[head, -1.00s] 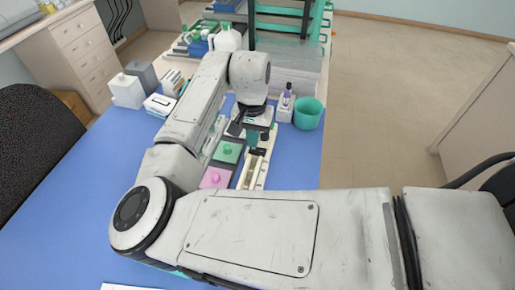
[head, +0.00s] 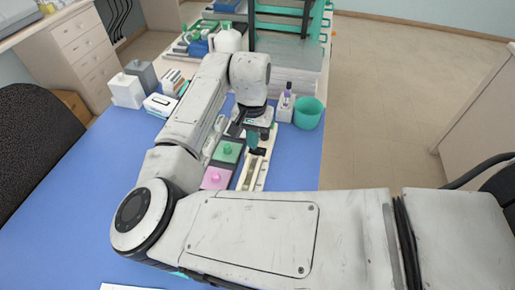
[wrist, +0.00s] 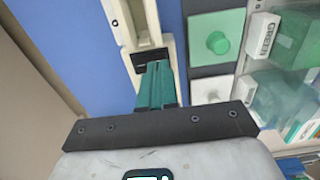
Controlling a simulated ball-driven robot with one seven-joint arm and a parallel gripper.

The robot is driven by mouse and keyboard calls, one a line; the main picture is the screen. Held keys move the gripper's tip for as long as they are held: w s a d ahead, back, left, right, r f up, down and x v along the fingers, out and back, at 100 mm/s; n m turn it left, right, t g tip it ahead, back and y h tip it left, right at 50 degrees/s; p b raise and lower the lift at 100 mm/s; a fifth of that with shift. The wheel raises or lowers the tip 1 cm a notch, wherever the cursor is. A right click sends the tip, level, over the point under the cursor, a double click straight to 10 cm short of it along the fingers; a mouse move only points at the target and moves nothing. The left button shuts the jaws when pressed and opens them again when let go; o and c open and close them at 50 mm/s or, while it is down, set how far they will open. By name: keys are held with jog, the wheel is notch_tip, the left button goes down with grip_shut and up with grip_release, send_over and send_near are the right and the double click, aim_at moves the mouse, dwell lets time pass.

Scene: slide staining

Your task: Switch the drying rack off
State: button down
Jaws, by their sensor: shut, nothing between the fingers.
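The drying rack (head: 244,181) looks to be the long cream frame with a slot on the blue table; this is my best reading of it. In the wrist view its cream end (wrist: 119,24) is at the top, with a small round dark mark on its left rim. A black block (wrist: 150,57) crosses it, perhaps the switch; its setting cannot be read. My gripper (wrist: 155,66) has teal fingers, shut together and empty, right at the black block. Whether they touch it I cannot tell. In the head view my gripper (head: 253,148) points down over the rack, partly hidden.
A green-lidded box (head: 228,152) and a pink-lidded box (head: 215,178) stand close left of the rack. The blue table (head: 295,165) is clear to the right.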

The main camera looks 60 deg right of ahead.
jog(key=shift+f+b, duration=0.3)
jog(key=shift+f, duration=0.35)
jog(key=shift+r, duration=0.1)
dwell(0.3)
notch_tip(320, 180, up, 7)
jog(key=p, duration=0.6)
jog(key=shift+p, duration=0.35)
dwell(0.5)
